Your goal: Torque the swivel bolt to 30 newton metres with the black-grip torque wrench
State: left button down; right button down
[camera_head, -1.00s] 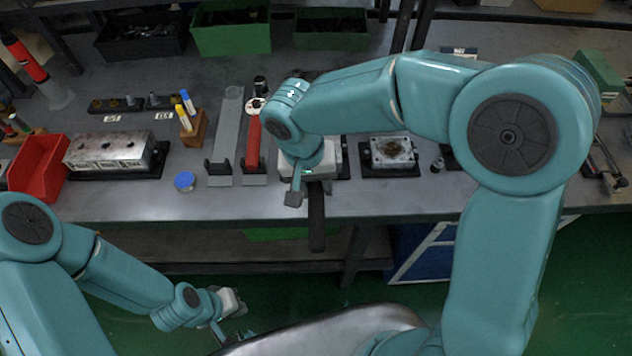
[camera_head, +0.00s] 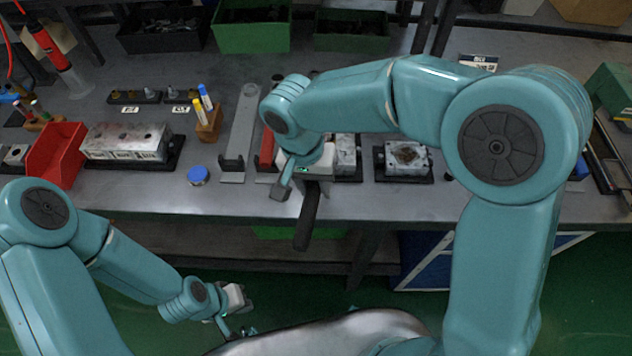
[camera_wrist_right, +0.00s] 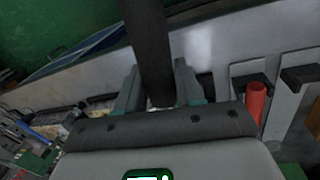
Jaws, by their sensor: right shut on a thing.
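My right gripper (camera_head: 299,188) is over the front part of the bench and shut on the black-grip torque wrench (camera_head: 308,220). The black handle sticks out past the bench's front edge, slightly tilted. In the right wrist view the black grip (camera_wrist_right: 148,45) runs up from between the two fingers (camera_wrist_right: 160,98). The wrench's far end is hidden behind my gripper and arm. My left gripper (camera_head: 234,326) is low at the front, away from the bench; its finger gap is too small to judge. Metal blocks stand at centre (camera_head: 345,152) and right (camera_head: 407,158). I cannot make out the swivel bolt.
A long metal block (camera_head: 128,142) stands at left beside a red bin (camera_head: 57,155). A grey holder (camera_head: 240,130) and a red-handled tool (camera_head: 266,148) lie left of my right gripper. A blue cap (camera_head: 198,175) and a marker stand (camera_head: 208,125) are nearby. Green bins (camera_head: 252,37) line the back.

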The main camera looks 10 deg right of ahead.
jog(key=shift+w+a+m, duration=0.35)
jog(key=shift+a+m, duration=0.1)
jog(key=shift+a, duration=0.1)
jog(key=shift+w+a+m, duration=0.3)
jog(key=shift+a+m, duration=0.15)
jog(key=shift+a, duration=0.1)
jog(key=shift+w+a+m+p, duration=0.45)
jog(key=shift+w+a+m, duration=0.35)
jog(key=shift+a+m, duration=0.15)
jog(key=shift+a+r, duration=0.1)
jog(key=shift+w+a+m+g+y+p, duration=0.3)
jog(key=shift+w+a+m+p, duration=0.25)
jog(key=shift+w+a+m, duration=0.4)
jog(key=shift+d, duration=0.15)
